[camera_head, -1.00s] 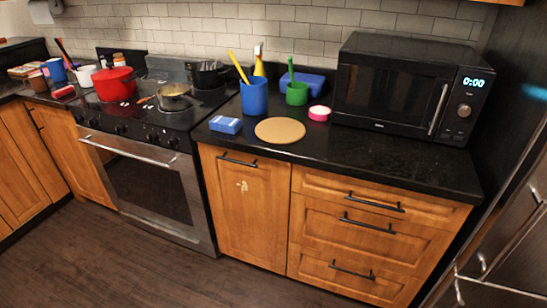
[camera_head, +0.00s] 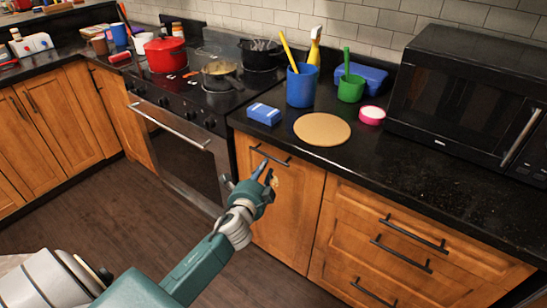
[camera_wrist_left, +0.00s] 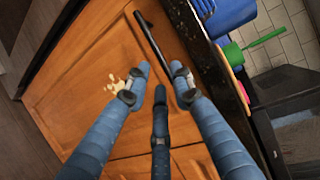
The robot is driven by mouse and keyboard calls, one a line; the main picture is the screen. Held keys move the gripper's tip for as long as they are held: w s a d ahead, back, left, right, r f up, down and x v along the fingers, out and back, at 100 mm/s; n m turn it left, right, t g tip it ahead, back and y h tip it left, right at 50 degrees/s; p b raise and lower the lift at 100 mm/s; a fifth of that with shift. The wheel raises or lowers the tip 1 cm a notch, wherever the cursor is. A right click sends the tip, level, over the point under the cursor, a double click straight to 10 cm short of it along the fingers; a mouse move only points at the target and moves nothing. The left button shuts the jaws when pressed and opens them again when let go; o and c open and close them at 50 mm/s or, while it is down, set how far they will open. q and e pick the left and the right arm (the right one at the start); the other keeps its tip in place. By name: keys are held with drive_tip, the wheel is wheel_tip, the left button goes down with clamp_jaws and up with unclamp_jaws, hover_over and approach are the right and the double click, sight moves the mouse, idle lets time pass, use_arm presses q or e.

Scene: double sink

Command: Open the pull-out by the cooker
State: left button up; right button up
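The pull-out by the cooker is a narrow wooden front (camera_head: 285,215) between the oven and the drawers. It is closed, with a dark bar handle (camera_head: 268,155) near its top edge. My left gripper (camera_head: 264,172) is in front of the panel, just below the handle in the picture. In the left wrist view its blue fingers (camera_wrist_left: 161,82) are spread and empty, and the handle (camera_wrist_left: 153,42) lies ahead of the gap between them. I cannot tell whether any finger touches it. My right gripper is out of view.
The cooker (camera_head: 185,110) stands left of the pull-out, with a red pot (camera_head: 165,55) and pans on top. Drawers with bar handles (camera_head: 400,258) are to the right. The dark counter above holds a blue box (camera_head: 264,113), a round board (camera_head: 322,129), cups and a microwave (camera_head: 465,100).

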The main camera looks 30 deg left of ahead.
use_arm(q)
drive_tip(key=x, duration=0.8)
drive_tip(key=shift+w+f, duration=0.15)
drive_tip(key=shift+w, duration=0.1)
clamp_jaws()
